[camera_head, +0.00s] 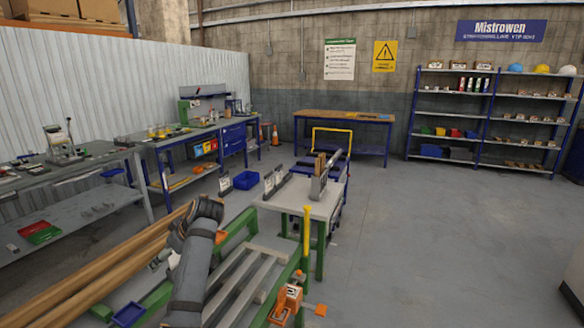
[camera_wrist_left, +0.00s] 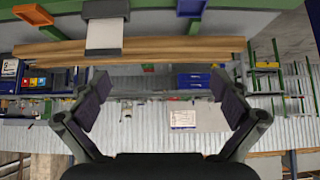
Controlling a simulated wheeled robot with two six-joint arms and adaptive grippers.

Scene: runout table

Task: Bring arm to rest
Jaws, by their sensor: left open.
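My left arm (camera_head: 190,275) comes up from the bottom of the head view. It bends at a joint near the green-framed runout table and folds back down. Its gripper is not clearly made out there. In the left wrist view my left gripper (camera_wrist_left: 160,100) is open, its two dark finger pads wide apart with nothing between them. Long wooden bars (camera_wrist_left: 190,50) cross the top of that view, apart from the fingers. The same wooden bars (camera_head: 95,268) lie at the lower left of the head view. My right gripper is not in view.
A small table (camera_head: 325,207) with a grey fixture stands ahead, near a yellow post (camera_head: 306,230) and an orange device (camera_head: 287,302). Workbenches (camera_head: 75,160) line the left wall. A blue bin (camera_head: 246,180) is on the floor. Open floor (camera_head: 430,240) lies to the right.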

